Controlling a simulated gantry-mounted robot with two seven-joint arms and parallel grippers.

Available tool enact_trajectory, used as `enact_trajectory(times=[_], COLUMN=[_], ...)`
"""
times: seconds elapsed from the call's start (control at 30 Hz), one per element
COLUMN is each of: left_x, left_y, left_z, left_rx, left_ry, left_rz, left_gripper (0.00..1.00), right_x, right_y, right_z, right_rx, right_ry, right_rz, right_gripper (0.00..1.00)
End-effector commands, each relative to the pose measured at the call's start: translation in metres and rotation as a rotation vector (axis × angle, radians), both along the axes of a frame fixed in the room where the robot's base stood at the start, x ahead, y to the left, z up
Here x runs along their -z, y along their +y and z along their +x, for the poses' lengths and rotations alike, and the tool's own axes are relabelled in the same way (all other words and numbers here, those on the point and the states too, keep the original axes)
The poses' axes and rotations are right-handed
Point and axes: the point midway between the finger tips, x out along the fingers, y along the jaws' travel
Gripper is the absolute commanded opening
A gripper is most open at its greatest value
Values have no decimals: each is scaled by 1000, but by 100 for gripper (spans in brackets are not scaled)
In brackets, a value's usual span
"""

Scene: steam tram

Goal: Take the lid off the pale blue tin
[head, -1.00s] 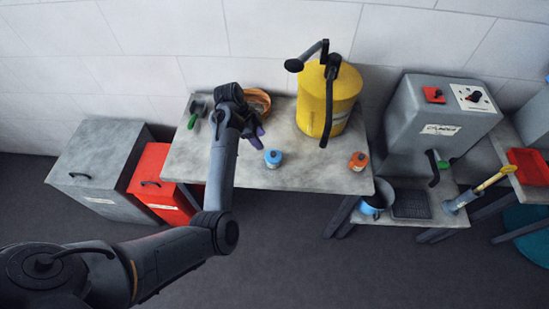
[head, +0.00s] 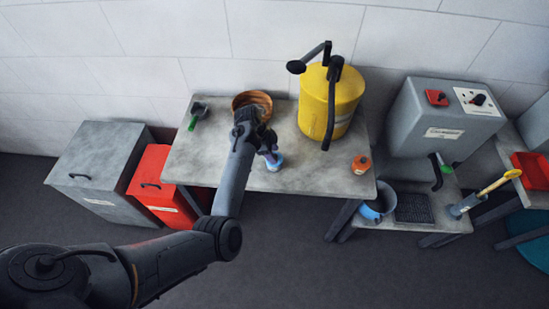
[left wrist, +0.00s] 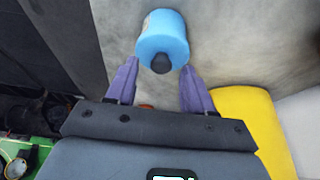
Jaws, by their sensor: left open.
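The pale blue tin (head: 276,164) stands on the grey table, partly hidden by my left gripper in the head view. In the left wrist view the blue tin (left wrist: 162,32) has a blue lid with a dark knob (left wrist: 160,63) and a pale band on its side. My left gripper (head: 267,150) is open and empty, at the tin. In the left wrist view its two purple fingers (left wrist: 160,72) point toward the tin, one on each side of the knob. I cannot tell whether they touch it. My right gripper is not in view.
The grey table (head: 305,174) also holds a brown bowl (head: 250,98), a yellow drum (head: 326,100) with dark handles, an orange tin (head: 361,164) and a green-handled tool (head: 197,113). A red box (head: 155,185) stands left of the table.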

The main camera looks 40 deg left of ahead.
Motion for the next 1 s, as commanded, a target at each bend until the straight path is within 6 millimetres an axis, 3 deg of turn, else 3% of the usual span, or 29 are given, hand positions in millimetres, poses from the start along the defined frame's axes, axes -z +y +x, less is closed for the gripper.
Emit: enact_trajectory(times=[0.3,0.67,1.0], left_x=[5,5,3], left_y=[-2,-2,-1], left_z=[1,1,1], left_rx=[0,0,0], left_ry=[-1,-1,-1], left_rz=[1,1,1], left_gripper=[52,0,0], right_x=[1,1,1], right_y=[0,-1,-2], right_z=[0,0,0], right_rx=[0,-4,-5], right_ry=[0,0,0], right_rz=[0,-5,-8], right_gripper=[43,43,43])
